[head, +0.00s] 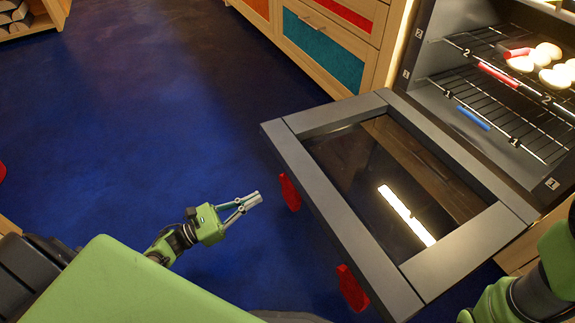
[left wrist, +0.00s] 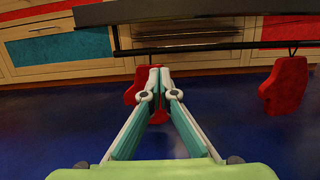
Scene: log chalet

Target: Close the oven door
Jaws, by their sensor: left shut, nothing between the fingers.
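The oven door (head: 325,200) is open and folded down, a grey frame around a dark glass pane, in the head view. Two red handle pieces, a far one (head: 289,192) and a near one (head: 351,288), stick out at its outer edge. My left gripper (head: 256,198) is shut and empty, just left of the far red piece. In the left wrist view the closed fingertips (left wrist: 157,72) overlap one red piece (left wrist: 133,88); contact cannot be told. The other red piece (left wrist: 284,86) is at the right. My right gripper is out of view; only part of that arm shows.
The oven cavity (head: 430,75) holds wire racks (head: 470,75) with pale round items (head: 549,50). A wooden cabinet with coloured panels (head: 323,48) stands behind the door. The blue floor (head: 150,110) is clear left of the door.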

